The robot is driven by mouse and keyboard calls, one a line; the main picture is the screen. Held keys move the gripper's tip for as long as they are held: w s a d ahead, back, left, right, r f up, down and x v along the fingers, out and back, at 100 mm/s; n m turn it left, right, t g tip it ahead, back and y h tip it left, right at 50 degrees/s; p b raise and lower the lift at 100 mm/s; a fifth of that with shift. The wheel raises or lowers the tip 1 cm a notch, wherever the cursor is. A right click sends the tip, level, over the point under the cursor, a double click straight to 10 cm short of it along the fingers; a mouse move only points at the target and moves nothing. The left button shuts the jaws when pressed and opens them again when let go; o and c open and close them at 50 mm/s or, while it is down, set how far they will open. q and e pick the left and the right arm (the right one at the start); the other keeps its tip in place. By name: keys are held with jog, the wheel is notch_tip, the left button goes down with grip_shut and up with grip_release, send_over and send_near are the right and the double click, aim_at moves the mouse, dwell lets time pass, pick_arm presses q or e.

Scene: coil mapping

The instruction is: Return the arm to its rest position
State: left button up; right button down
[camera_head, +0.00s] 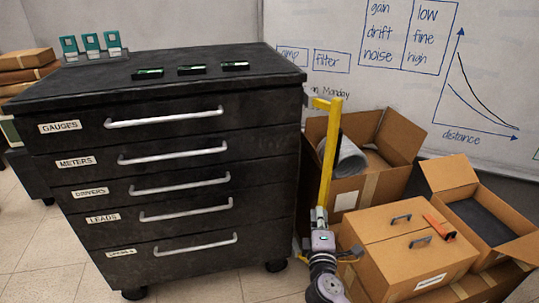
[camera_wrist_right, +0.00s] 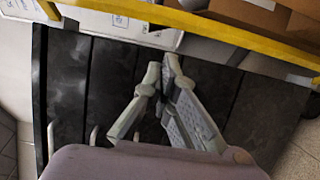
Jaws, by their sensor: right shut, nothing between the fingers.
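My right gripper (camera_head: 319,214) is low in the head view, just right of the black drawer cabinet (camera_head: 190,170), with its fingers pointing up. It is shut and empty. In the right wrist view, the fingertips (camera_wrist_right: 163,70) come together in front of dark panels. A yellow bar (camera_head: 328,150) rises behind or beside the gripper in the head view, with a short bend at its top. It also crosses the top of the right wrist view (camera_wrist_right: 200,22). I cannot tell whether the gripper touches it. My left gripper is not in view.
Open cardboard boxes (camera_head: 378,185) and a closed box (camera_head: 400,272) crowd the right, near the gripper. A grey roll (camera_head: 349,160) stands in one box. Small devices (camera_head: 191,69) lie on the cabinet. A whiteboard (camera_head: 350,85) is behind. Bare floor (camera_head: 200,287) shows in front.

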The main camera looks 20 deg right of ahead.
jog(key=s+f+m+g+y, duration=0.1)
jog(key=s+f+m+g, duration=0.55)
jog(key=s+f, duration=0.6)
jog(key=s+a+f+m+g+y+p, duration=0.25)
jog(key=s+a+f+g, duration=0.2)
jog(key=s+f, duration=0.4)
jog(key=s+a+f+m+g+y+p, duration=0.25)
jog(key=s+a+f+y, duration=0.2)
jog(key=s+f, duration=0.35)
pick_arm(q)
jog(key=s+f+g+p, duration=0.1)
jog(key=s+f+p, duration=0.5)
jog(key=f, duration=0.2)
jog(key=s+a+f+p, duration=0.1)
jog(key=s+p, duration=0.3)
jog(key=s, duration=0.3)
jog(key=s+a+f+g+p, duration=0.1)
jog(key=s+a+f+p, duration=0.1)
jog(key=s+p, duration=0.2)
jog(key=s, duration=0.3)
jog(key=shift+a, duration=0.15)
pick_arm(e)
jog(key=s+d+f+g, duration=0.1)
jog(key=s+f, duration=0.2)
jog(key=s, duration=0.7)
jog(key=s+d+f+g+h, duration=0.1)
jog(key=s+f, duration=0.2)
jog(key=s, duration=0.7)
jog(key=shift+d, duration=0.25)
